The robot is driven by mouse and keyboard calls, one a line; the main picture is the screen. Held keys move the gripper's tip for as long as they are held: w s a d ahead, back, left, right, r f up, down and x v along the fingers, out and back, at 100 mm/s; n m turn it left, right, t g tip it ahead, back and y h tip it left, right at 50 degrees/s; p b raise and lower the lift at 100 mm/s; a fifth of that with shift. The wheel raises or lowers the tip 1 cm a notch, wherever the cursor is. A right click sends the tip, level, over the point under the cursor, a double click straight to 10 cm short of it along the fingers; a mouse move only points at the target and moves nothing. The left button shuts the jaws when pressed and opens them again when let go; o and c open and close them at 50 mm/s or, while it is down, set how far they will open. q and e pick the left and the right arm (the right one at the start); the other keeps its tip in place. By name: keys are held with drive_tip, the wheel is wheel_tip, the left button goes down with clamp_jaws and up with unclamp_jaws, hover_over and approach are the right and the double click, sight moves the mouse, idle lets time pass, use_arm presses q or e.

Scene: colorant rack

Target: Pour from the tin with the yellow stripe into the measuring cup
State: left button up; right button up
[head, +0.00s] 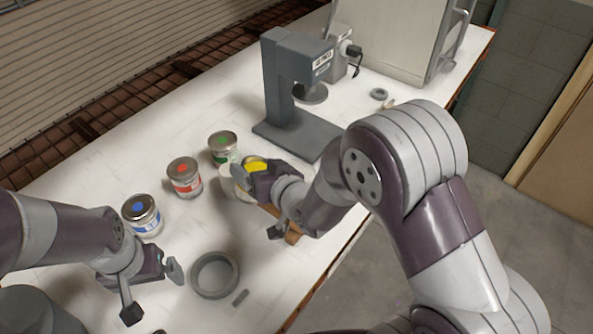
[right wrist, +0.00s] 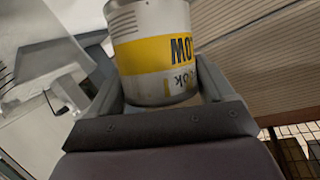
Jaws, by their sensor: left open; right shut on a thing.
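The tin with the yellow stripe (right wrist: 158,52) is between the fingers of my right gripper in the right wrist view. In the head view its yellow part (head: 256,163) shows just beyond my right gripper (head: 252,178), which is shut on it. A pale, whitish vessel (head: 227,174), perhaps the measuring cup, is partly hidden beside the tin and the gripper. I cannot tell whether the tin touches it or whether anything is flowing. My left gripper (head: 152,292) is open and empty, low over the near left of the table.
Blue (head: 142,214), red (head: 184,176) and green (head: 222,147) tins stand in a row left of the right gripper. A grey ring (head: 193,277) lies in front. A grey stand (head: 288,80) is behind. A brown wooden piece (head: 292,235) is partly hidden under my right arm.

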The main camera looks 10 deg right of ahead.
drive_tip(key=shift+w+d+r, duration=0.1)
drive_tip(key=shift+r, duration=0.05)
drive_tip(key=shift+r, duration=0.15)
drive_tip(key=shift+d+r+p, duration=0.1)
drive_tip(key=shift+d+p, duration=0.1)
drive_tip(key=shift+p, duration=0.1)
drive_tip(key=shift+r+m+y, duration=0.15)
drive_tip(key=shift+m+y, duration=0.15)
drive_tip(key=shift+d+r, duration=0.1)
drive_tip(key=shift+d, duration=0.1)
drive_tip(key=shift+r+p, duration=0.15)
drive_tip(key=shift+p, duration=0.2)
drive_tip(key=shift+w+d+r+m, duration=0.1)
drive_tip(key=shift+d+r+m, duration=0.05)
drive_tip(key=shift+d+m, duration=0.15)
drive_tip(key=shift+d, duration=0.15)
idle(0.4)
